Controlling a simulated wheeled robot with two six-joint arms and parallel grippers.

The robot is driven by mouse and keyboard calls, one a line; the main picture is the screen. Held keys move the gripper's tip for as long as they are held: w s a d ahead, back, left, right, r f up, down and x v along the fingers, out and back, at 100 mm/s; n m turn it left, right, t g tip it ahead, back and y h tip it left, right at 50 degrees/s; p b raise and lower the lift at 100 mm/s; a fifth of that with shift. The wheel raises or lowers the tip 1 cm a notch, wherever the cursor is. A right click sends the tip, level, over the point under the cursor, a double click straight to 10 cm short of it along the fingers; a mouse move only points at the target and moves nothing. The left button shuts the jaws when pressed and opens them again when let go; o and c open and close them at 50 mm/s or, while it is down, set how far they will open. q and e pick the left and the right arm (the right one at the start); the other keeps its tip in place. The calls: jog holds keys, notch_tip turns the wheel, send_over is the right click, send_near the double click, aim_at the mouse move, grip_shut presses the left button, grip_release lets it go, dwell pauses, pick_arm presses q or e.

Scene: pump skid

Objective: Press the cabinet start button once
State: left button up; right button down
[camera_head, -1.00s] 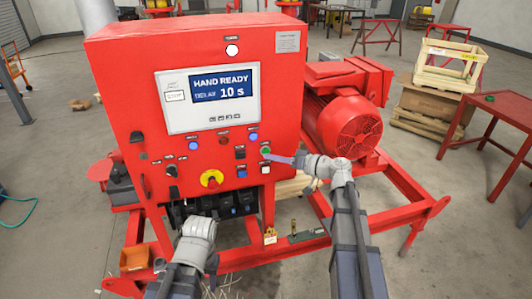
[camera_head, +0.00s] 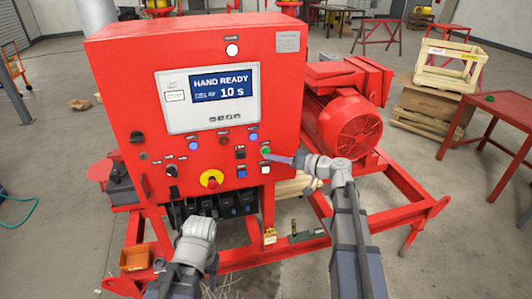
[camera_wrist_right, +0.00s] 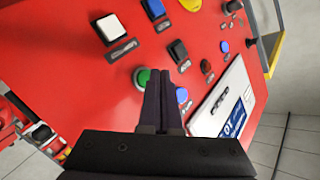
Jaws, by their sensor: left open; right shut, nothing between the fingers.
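The red control cabinet (camera_head: 120,80) stands upright, its display (camera_head: 220,91) reading "HAND READY" and "10 s". A green button (camera_head: 266,151) sits on the lower right of its front, and it also shows in the right wrist view (camera_wrist_right: 142,77). No label naming it as start is readable. My right gripper (camera_head: 270,157) is shut and empty, its tips right beside the green button; in the wrist view the closed fingers (camera_wrist_right: 161,72) partly cover its edge. I cannot tell whether they touch it. My left gripper (camera_head: 197,232) is low before the cabinet, open, its fingers hardly visible.
A white button (camera_wrist_right: 112,28), a black switch (camera_wrist_right: 178,50) and blue lamps (camera_wrist_right: 182,95) lie close around the fingers. The red motor (camera_head: 350,122) and skid frame (camera_head: 400,190) stand to the right.

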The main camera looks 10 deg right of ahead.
jog(key=shift+w, duration=0.15)
jog(key=shift+w, duration=0.3)
jog(key=shift+w, duration=0.4)
dwell(0.7)
jog(key=shift+s, duration=0.85)
jog(key=s, duration=0.5)
jog(key=shift+d, duration=0.1)
dwell(0.4)
dwell(0.5)
